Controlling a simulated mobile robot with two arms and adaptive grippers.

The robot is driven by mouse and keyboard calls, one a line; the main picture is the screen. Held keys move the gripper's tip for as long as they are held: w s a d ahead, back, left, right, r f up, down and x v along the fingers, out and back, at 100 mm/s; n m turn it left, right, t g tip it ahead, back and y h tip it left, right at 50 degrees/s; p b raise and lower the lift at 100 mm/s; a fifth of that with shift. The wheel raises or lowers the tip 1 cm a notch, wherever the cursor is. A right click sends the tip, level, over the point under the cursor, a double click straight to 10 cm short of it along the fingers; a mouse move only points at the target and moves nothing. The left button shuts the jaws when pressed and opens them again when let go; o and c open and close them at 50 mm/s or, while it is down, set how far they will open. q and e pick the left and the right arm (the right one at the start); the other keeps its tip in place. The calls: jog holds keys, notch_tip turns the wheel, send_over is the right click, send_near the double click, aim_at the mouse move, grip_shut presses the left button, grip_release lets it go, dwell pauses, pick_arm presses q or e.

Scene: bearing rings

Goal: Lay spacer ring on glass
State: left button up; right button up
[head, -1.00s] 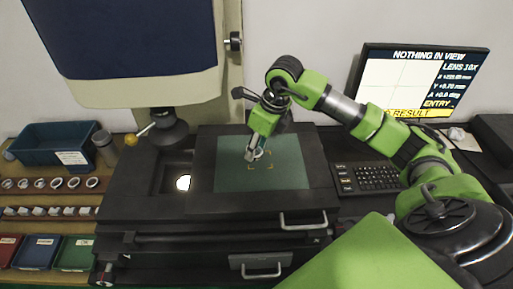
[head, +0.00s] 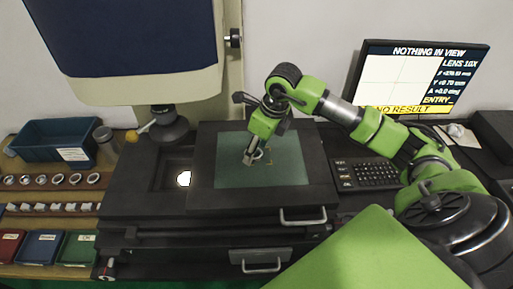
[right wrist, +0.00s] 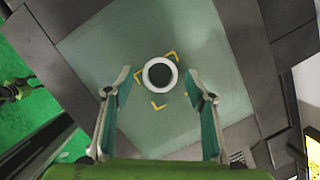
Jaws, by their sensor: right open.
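A pale spacer ring (right wrist: 146,75) lies flat on the green glass (right wrist: 100,45), within yellow corner marks, in the right wrist view. It sits slightly toward the far side of those marks. My right gripper (right wrist: 160,84) is open, with one finger on each side of the ring and a gap to both. In the head view my right gripper (head: 252,158) points down over the middle of the glass (head: 230,175) and partly hides the ring.
Several rings (head: 75,179) stand in a row on the left bench, beside a blue bin (head: 45,145) and small coloured trays. The microscope column stands behind the stage (head: 120,205). A keypad (head: 365,174) and the monitor (head: 395,85), reading "NO RESULT", are at right.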

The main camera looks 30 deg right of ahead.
jog(key=shift+r, duration=0.4)
jog(key=b+v, duration=0.2)
jog(key=v, duration=0.9)
jog(key=shift+r, duration=0.25)
jog(key=shift+s, duration=0.1)
